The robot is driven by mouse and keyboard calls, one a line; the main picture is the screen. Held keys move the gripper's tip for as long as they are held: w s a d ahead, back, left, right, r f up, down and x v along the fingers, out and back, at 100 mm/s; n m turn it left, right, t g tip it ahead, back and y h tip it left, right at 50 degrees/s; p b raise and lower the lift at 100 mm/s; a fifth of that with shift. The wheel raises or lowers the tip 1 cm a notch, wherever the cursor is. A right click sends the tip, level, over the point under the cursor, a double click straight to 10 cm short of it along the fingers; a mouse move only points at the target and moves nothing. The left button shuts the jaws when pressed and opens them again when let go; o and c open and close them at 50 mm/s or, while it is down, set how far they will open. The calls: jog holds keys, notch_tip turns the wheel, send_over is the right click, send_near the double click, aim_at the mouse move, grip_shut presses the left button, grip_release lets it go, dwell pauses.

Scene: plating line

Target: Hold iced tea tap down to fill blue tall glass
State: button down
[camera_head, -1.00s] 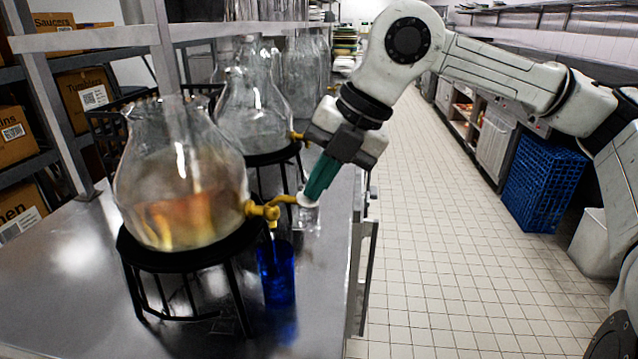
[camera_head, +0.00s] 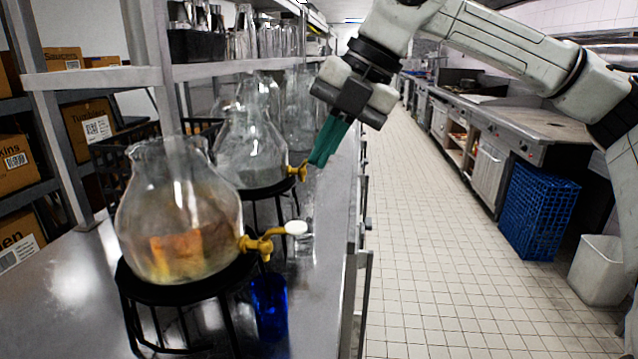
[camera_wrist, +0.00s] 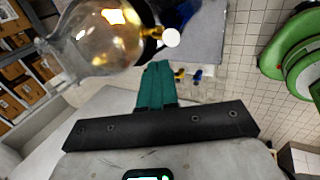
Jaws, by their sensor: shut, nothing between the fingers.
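The iced tea dispenser (camera_head: 180,220) is a round glass jar with amber liquid low inside, on a black stand. Its yellow tap (camera_head: 258,243) has a lever with a white knob (camera_head: 296,228). The blue tall glass (camera_head: 269,307) stands on the steel counter below the tap. My gripper (camera_head: 322,160) has green fingers, shut and empty, up and behind the knob and apart from it. In the wrist view the fingers (camera_wrist: 157,68) point toward the white knob (camera_wrist: 171,38), with a gap between. The glass's fill level cannot be made out.
A second glass dispenser (camera_head: 250,150) with a yellow tap stands behind on its own black stand. A shelf (camera_head: 100,78) runs above the counter (camera_head: 60,300). The tiled aisle on the right is clear, with a blue crate (camera_head: 540,210) beyond.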

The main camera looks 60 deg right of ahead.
jog(key=shift+s+d+r, duration=0.1)
jog(key=shift+s+r, duration=0.05)
jog(key=shift+r, duration=0.6)
jog(key=shift+s+d+r, duration=0.1)
jog(key=shift+r, duration=0.65)
